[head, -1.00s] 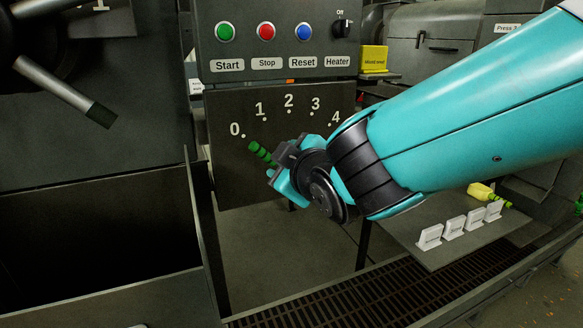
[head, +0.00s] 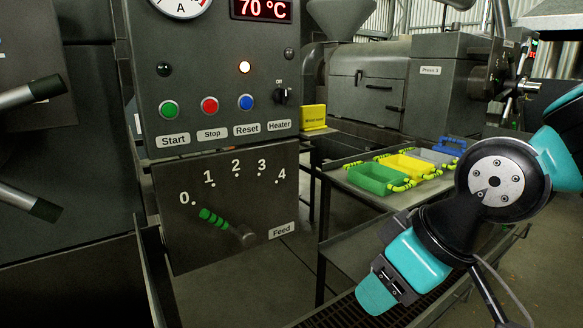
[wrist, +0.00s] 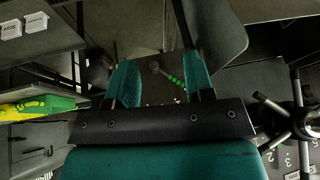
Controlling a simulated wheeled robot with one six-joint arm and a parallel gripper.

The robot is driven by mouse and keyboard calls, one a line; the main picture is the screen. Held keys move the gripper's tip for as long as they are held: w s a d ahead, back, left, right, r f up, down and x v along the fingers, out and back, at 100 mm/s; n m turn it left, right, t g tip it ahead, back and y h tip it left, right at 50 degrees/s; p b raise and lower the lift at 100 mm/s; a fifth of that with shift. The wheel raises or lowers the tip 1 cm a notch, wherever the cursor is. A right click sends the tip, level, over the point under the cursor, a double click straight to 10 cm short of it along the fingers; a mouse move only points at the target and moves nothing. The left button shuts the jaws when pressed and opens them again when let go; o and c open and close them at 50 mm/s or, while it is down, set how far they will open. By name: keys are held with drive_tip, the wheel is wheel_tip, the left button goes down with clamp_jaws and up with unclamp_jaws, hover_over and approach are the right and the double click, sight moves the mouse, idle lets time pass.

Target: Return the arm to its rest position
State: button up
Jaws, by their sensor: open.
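My gripper (head: 378,290) hangs at the lower right of the head view, its teal fingers pointing down and left. In the wrist view the two teal fingers (wrist: 160,82) are spread apart with nothing between them. The feed lever (head: 214,218) with its green grip is on the dark panel, its grip toward the 0 mark. The lever also shows in the wrist view (wrist: 174,78), beyond the fingers and apart from them. My arm is bent at the right of the head view.
The control box (head: 222,110) has Start, Stop and Reset buttons, a heater knob and a display reading 70 °C. A table right of the panel holds a green tray (head: 372,179), a yellow tray (head: 408,165) and a blue one.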

drive_tip(key=s+d+r+m+g+p, duration=0.1)
drive_tip(key=s+d+r+g, duration=0.1)
drive_tip(key=s, duration=0.6)
drive_tip(key=shift+s+d+r+g, duration=0.15)
drive_tip(key=shift+s+d+g, duration=0.25)
drive_tip(key=shift+d, duration=0.6)
drive_tip(key=shift+w, duration=0.15)
drive_tip(key=shift+c, duration=0.6)
drive_tip(key=shift+a, duration=0.1)
